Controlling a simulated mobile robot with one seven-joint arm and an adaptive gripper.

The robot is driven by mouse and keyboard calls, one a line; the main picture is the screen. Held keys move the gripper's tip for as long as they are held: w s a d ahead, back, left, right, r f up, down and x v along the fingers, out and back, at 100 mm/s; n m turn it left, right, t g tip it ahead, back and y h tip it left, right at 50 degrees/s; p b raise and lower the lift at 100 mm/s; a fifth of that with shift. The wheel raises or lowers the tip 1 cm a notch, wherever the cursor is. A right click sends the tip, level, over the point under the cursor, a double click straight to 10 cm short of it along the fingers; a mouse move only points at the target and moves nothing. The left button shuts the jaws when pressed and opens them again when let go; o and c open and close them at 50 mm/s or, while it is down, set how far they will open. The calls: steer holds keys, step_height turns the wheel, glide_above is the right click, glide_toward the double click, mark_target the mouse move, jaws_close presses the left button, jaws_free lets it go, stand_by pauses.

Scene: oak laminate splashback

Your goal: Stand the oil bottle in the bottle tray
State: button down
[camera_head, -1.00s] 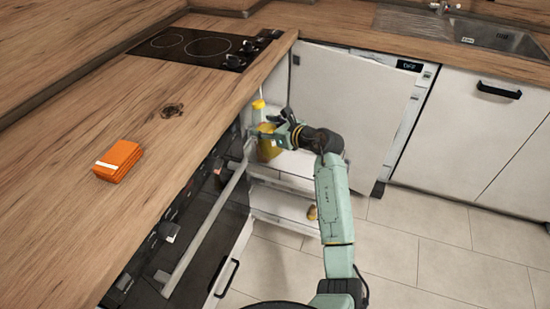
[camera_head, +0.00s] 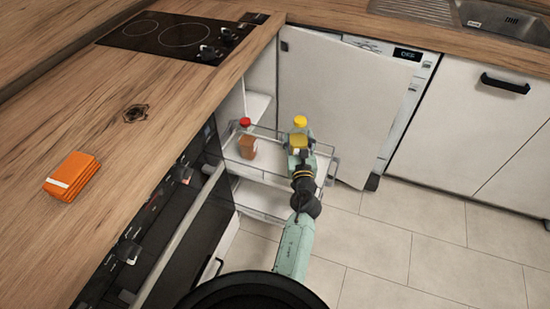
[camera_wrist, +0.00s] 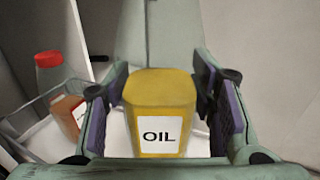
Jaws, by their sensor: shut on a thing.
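The oil bottle (camera_head: 298,141) is yellow with a yellow cap, and its OIL label faces me in the wrist view (camera_wrist: 160,110). My gripper (camera_head: 299,150) is shut on its body, one finger on each side; the bottle looks upright. The bottle tray, a white pull-out tray with a rail (camera_head: 262,175), stands out from the cabinet. The bottle is over the tray's right part. Its base is hidden, so I cannot tell whether it touches the tray floor. A red-capped brown bottle (camera_head: 247,146) stands in the tray's left part, also seen in the wrist view (camera_wrist: 66,108).
A lower tray (camera_head: 262,203) sits beneath. The open white door (camera_head: 335,95) is behind the tray. The oven front and its handle bar (camera_head: 180,235) are at left. An orange packet (camera_head: 71,176) lies on the worktop. The floor at right is clear.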

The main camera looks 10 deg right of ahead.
step_height(320, 180, down, 5)
steer(key=shift+f+b, duration=0.15)
steer(key=shift+b, duration=0.8)
steer(key=shift+f+b, duration=1.1)
steer(key=shift+f, duration=0.85)
steer(key=shift+f, duration=0.15)
steer(key=c, duration=1.2)
jaws_free()
steer(key=shift+f, duration=0.2)
steer(key=o, duration=0.5)
steer(key=shift+r, duration=0.1)
